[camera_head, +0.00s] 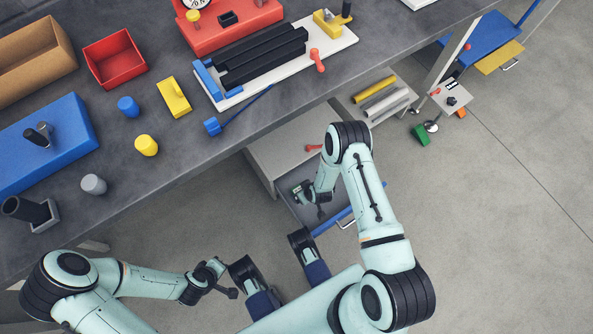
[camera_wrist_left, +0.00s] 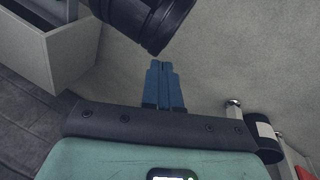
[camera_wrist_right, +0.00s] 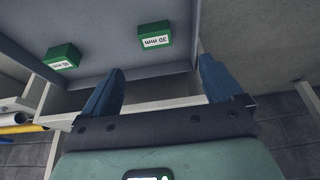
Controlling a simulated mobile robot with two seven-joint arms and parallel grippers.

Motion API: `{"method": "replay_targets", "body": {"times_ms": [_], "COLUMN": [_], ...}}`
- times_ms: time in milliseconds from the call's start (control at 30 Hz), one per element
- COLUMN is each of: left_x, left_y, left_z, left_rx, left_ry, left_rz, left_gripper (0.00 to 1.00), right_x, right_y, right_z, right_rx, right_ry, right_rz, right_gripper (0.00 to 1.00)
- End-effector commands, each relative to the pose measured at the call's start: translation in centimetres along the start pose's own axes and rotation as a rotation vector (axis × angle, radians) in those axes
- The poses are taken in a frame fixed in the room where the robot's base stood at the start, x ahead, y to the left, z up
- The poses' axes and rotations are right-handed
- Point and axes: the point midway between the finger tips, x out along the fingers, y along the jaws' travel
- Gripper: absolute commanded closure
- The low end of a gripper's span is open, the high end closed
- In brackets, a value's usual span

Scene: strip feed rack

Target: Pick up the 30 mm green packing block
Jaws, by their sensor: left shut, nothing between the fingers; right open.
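In the right wrist view, a green block (camera_wrist_right: 155,35) with a white label, which seems to read 30 mm upside down, lies in a grey drawer (camera_wrist_right: 100,79). A second green block (camera_wrist_right: 62,57) lies to its left; its label is too small to read surely. My right gripper (camera_wrist_right: 160,80) is open and empty, with both blocks beyond its fingertips.
The drawer has a blue front (camera_head: 333,222) and sits below the workbench (camera_head: 200,150). A red-handled item (camera_head: 314,148) lies beside it. A shelf with yellow and grey rolls (camera_head: 374,90) stands to the right. A green piece (camera_head: 421,134) is farther right. Open floor lies at right.

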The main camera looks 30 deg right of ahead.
Motion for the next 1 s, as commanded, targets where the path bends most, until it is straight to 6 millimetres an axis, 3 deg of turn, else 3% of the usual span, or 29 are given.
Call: {"method": "replay_targets", "body": {"times_ms": [333,433,667,1000], "left_x": [3.1,3.8,4.4,6.8], "left_y": [-1.4,-2.4,-3.2,-6.2], "left_z": [-2.6,-1.2,-0.1,3.8], "left_rx": [-0.012,-0.022,-0.032,-0.069], "left_ry": [0.073,0.029,-0.008,-0.133], "left_rz": [-0.016,-0.033,-0.048,-0.102], "left_gripper": [1.00,1.00,1.00,1.00], "right_x": [6.4,7.5,8.7,12.9], "right_y": [0.1,0.2,0.2,0.9], "right_z": [0.0,-0.1,-0.1,-0.3], "right_rx": [-0.006,-0.006,-0.005,-0.005], "right_ry": [0.005,0.006,0.004,0.005], "right_rz": [0.003,0.003,0.003,0.002], "right_gripper": [0.06,0.06,0.06,0.06]}}
